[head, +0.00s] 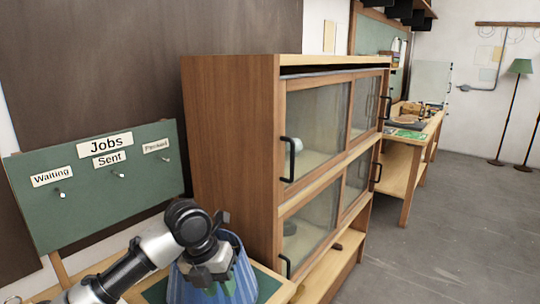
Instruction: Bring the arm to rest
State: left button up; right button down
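My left arm comes in from the lower left, and its gripper (210,268) points down at the front of a blue pleated lampshade (243,278). The gripper covers part of the shade. I cannot tell whether it touches the shade or whether its fingers are open or shut. The shade sits on a light wooden surface (276,296) with a dark green mat, at the bottom edge of the view. My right gripper is not in view.
A wooden cabinet (232,140) with glass doors and black handles stands close to the right of the arm. A green "Jobs" board (95,205) with pegs is behind the arm. A workbench (415,152) and a green floor lamp (521,67) stand farther back. The grey floor (450,240) at right is clear.

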pick_arm(q)
jog(key=s+d+f+n+t+h, duration=0.2)
jog(key=s+f+n, duration=1.15)
jog(key=n, duration=0.35)
jog(key=s+a+f+n+t+y, duration=0.1)
jog(key=s+a+f+n+y, duration=0.15)
jog(key=s+a+n, duration=0.55)
jog(key=s+a+f+n+y, duration=0.2)
jog(key=s+a+f+n, duration=0.15)
jog(key=s+n, duration=0.55)
notch_tip(320, 180, down, 26)
jog(key=a+f+n+g, duration=0.1)
jog(key=n, duration=0.1)
jog(key=s+a+f+g, duration=0.1)
jog(key=s+a+f, duration=0.1)
jog(key=s+f, duration=1.2)
jog(key=shift+s+a+y, duration=0.35)
jog(key=shift+s+a, duration=0.05)
jog(key=shift+s, duration=0.25)
